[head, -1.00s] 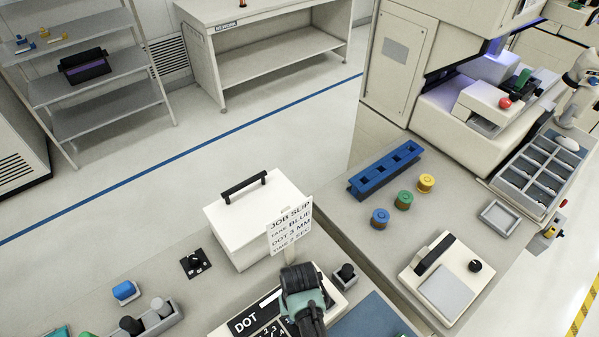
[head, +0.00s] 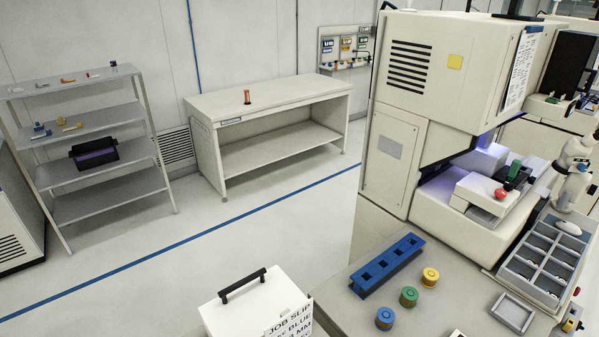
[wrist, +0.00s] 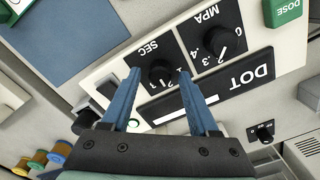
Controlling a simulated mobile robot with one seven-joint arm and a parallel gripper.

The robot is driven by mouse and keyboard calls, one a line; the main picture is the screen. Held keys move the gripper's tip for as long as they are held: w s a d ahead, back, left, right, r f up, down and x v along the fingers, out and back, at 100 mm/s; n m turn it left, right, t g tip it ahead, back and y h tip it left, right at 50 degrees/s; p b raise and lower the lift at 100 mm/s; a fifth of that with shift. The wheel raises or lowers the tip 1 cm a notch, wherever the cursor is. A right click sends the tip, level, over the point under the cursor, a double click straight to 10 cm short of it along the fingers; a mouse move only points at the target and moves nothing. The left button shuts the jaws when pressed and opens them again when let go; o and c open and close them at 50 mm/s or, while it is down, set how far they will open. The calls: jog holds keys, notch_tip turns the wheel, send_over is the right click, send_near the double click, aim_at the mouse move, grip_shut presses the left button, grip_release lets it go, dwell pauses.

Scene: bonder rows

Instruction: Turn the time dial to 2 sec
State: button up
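The time dial (wrist: 161,73), a black knob beside the "SEC" label, shows upside down on a pale panel in the wrist view. My gripper (wrist: 160,71) has its two blue fingers apart, one on each side of the knob. I cannot tell whether they touch it. The gripper and the dial panel are out of the head view.
The job slip (head: 288,318) stands against a white box with a black handle (head: 243,285), cut off at the bottom of the head view. A blue slotted block (head: 387,266) and blue, green and yellow spools (head: 409,296) stand to the right. A green "DOSE" button (wrist: 286,10) is near the dials.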

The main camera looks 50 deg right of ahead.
dwell(0.3)
notch_tip(320, 180, up, 13)
jog(key=b, duration=0.1)
jog(key=shift+b, duration=0.3)
dwell(0.6)
